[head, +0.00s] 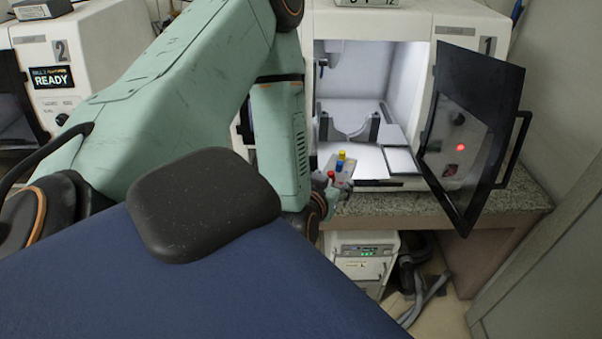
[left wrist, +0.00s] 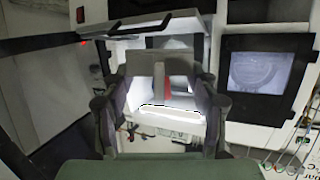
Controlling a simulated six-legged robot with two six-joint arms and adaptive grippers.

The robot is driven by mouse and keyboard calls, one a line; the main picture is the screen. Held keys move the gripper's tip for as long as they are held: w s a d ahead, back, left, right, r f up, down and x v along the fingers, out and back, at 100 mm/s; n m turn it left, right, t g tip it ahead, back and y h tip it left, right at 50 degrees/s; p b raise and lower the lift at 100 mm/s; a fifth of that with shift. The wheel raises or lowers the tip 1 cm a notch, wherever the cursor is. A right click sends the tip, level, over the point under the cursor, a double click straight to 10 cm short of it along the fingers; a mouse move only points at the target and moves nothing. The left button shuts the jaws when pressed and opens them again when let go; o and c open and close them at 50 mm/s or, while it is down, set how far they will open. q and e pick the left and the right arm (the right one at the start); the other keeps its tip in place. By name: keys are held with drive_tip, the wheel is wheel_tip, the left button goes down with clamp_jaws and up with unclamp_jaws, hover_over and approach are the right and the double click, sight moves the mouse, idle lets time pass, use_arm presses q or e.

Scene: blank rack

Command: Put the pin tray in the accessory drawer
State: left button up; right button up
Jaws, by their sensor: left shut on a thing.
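The pin tray (head: 347,174) is a small grey piece with yellow, blue and red pins. It is in front of the lit chamber of machine 1 (head: 408,22) in the head view. My left gripper (head: 329,190) is shut on it, partly hidden behind my own arm. In the left wrist view, my left gripper (left wrist: 160,108) has its two fingers either side of a grey piece with a red part, which looks like the pin tray (left wrist: 146,66). I cannot clearly make out the accessory drawer. My right gripper is not in view.
The dark door (head: 475,130) of machine 1 stands open to the right. A stone worktop (head: 440,205) runs under it, with a white unit (head: 362,262) and hoses below. Machine 2 (head: 100,45) stands at the left, and a dark blue surface (head: 200,290) fills the near foreground.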

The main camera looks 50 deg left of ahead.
use_arm(q)
drive_tip(key=d+f+m+h+b, duration=0.35)
drive_tip(key=d+m+h, duration=0.25)
drive_tip(key=d, duration=0.3)
drive_tip(key=d+f+m+h+b, duration=0.2)
drive_tip(key=d+m+h+b, duration=0.3)
drive_tip(key=d+h, duration=0.25)
drive_tip(key=s+d+f+m+g+h+b, duration=0.1)
drive_tip(key=d+f+m+g+h+b, duration=0.2)
drive_tip(key=f+b, duration=0.7)
drive_tip(key=shift+s+m+g+b, duration=0.25)
drive_tip(key=shift+m+g+b, duration=0.25)
drive_tip(key=shift+m+b, duration=0.7)
